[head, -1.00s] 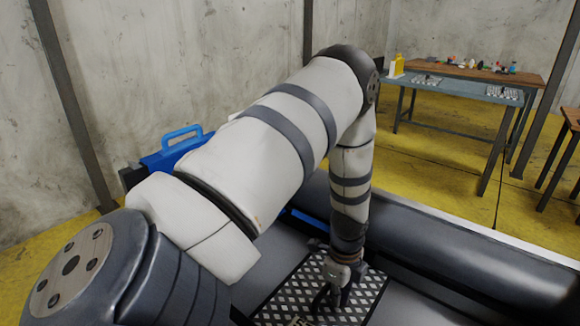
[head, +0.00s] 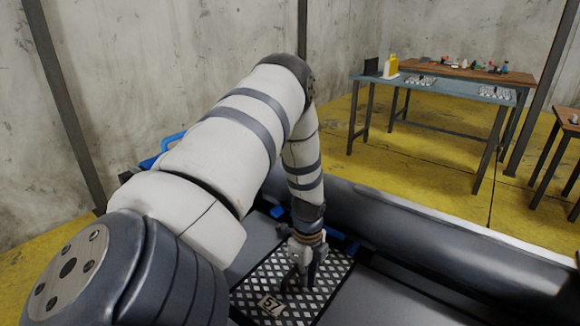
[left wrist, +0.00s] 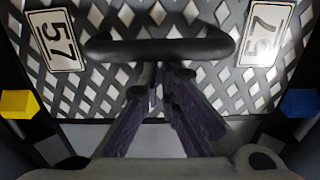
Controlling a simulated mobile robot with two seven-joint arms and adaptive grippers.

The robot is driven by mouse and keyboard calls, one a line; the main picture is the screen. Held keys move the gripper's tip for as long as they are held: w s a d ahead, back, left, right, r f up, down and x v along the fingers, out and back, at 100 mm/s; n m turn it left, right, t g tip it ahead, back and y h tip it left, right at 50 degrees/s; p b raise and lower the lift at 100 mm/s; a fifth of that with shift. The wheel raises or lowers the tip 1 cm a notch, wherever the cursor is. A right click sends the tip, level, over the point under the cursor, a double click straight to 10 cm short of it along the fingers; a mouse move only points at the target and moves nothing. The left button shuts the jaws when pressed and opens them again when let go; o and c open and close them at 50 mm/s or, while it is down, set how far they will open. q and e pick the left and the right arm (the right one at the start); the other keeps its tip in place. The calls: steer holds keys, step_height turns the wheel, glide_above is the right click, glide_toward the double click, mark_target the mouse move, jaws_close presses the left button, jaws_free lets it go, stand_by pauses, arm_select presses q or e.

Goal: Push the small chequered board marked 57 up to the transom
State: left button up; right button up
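The chequered board (head: 328,285) lies flat on the grey boat floor, its 57 plate (head: 270,303) toward me. In the left wrist view the board (left wrist: 95,92) shows a 57 plate at each side. My left gripper (head: 296,282) points down at the board's middle. In the left wrist view its fingers (left wrist: 163,85) converge close together below a dark rounded bar (left wrist: 160,49); whether they grip anything is unclear. The transom cannot be clearly made out; my arm hides much of the boat's far end. My right gripper is not in view.
A dark inflatable tube (head: 425,243) runs along the boat's right side. Blue parts show behind my arm (head: 277,212). Beyond the boat, a grey-blue table (head: 440,88) and a wooden table (head: 465,70) with small items stand on the yellow floor.

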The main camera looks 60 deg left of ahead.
mark_target(291, 268)
arm_select(q)
steer(key=shift+s+a, duration=0.35)
steer(key=shift+a, duration=0.3)
steer(key=shift+s+a, duration=0.3)
steer(key=shift+a, duration=0.4)
steer(key=shift+s+a, duration=0.35)
steer(key=shift+a, duration=0.3)
steer(key=shift+w+d, duration=0.2)
steer(key=shift+d, duration=0.25)
steer(key=shift+w+d, duration=0.2)
steer(key=shift+d, duration=0.25)
steer(key=shift+w+r, duration=0.1)
steer(key=shift+r, duration=0.1)
step_height(291, 268, up, 9)
steer(key=shift+f, duration=0.2)
